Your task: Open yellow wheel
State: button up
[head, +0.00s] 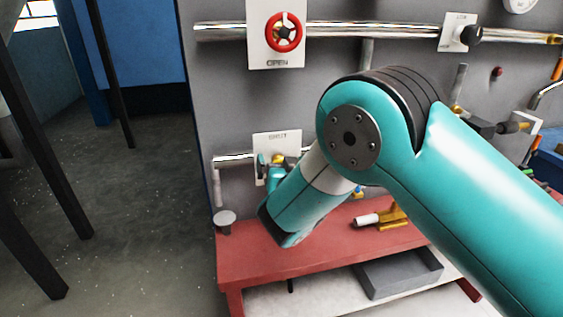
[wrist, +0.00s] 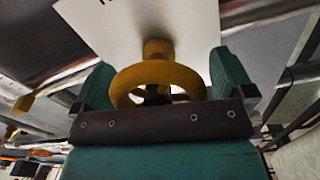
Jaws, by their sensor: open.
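The yellow wheel (wrist: 158,74) is a round handwheel on a short yellow stem, standing out from a white plate (wrist: 120,22) in the wrist view. My gripper (wrist: 160,88) is open, with one teal finger to the left of the wheel and one to the right. The wheel sits between the fingers, and a gap seems to show on each side. The dark bar of my gripper hides the near edge of the wheel. In the head view the white plate (head: 277,139) shows at the lower pipe, and a bit of yellow (head: 278,158) shows there; my arm hides most of the wheel.
A red wheel (head: 284,32) on a plate marked OPEN is on the upper pipe (head: 360,29). A black knob (head: 470,35) is to its right. Below is a red bench (head: 250,258) with a yellow and white tool (head: 385,217) and a grey tray (head: 400,273).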

jog(key=c, duration=0.9)
jog(key=shift+f+n+b, duration=0.1)
jog(key=shift+n+b, duration=0.2)
jog(key=n+b, duration=0.2)
jog(key=n, duration=0.1)
jog(key=shift+a+n, duration=0.1)
jog(key=shift+n, duration=0.3)
jog(key=n+b, duration=0.1)
jog(key=n, duration=0.3)
jog(key=shift+a+n+b, duration=0.1)
jog(key=shift+n+b, duration=0.2)
jog(key=shift+b, duration=0.05)
jog(key=n, duration=0.4)
jog(key=shift+s+a, duration=0.1)
jog(key=n, duration=0.4)
jog(key=shift+a+n+p, duration=0.1)
jog(key=shift+n+p, duration=0.2)
jog(key=shift+f, duration=0.1)
